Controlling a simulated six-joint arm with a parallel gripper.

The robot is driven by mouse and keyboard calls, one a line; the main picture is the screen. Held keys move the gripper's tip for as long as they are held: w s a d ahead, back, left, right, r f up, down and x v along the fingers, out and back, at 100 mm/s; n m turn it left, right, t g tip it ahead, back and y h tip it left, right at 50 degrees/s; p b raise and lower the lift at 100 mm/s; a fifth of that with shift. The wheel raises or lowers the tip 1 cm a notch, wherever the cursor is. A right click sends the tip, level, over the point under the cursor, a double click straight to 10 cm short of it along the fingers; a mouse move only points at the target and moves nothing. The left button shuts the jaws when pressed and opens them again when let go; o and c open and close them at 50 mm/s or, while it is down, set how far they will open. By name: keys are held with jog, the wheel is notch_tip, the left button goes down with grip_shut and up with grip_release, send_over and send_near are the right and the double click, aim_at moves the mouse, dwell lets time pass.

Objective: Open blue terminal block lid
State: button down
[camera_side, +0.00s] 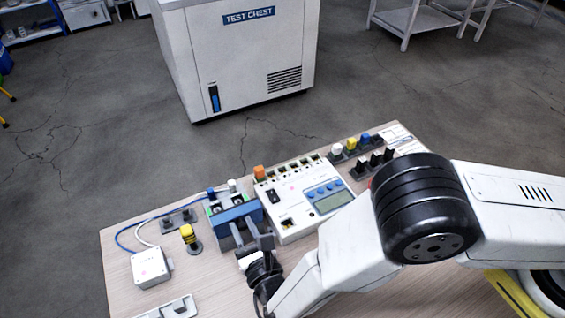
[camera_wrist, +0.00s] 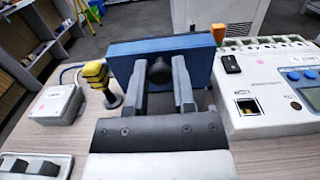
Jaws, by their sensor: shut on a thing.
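The blue terminal block lid (camera_side: 240,211) is at the near side of the terminal block (camera_side: 214,208), left of the white meter unit. Part of the block's top shows behind the lid, with a blue and a white wire end there. In the wrist view the lid (camera_wrist: 190,52) is a wide blue panel facing me, with a dark round knob (camera_wrist: 160,71) on it. My gripper (camera_side: 250,232) is at the lid; in the wrist view its two fingers (camera_wrist: 160,82) are shut on the knob from both sides. The lid hides most of the block there.
The white meter unit (camera_side: 305,198) stands close on the right. A yellow-black button post (camera_side: 189,237), a white junction box (camera_side: 150,267) and a grey holder (camera_side: 178,221) are on the left. Caps and black connectors sit in racks (camera_side: 374,158) at the far right.

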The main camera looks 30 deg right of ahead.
jog(key=shift+s+a+f+t, duration=0.15)
jog(key=shift+s+t, duration=0.15)
jog(key=shift+t, duration=0.2)
jog(key=shift+f, duration=0.1)
jog(key=shift+s+f+t, duration=0.3)
jog(key=shift+f+t, duration=0.1)
jog(key=shift+t, duration=0.5)
jog(key=shift+c, duration=2.4)
grip_release()
jog(key=shift+r, duration=0.15)
jog(key=shift+r, duration=1.9)
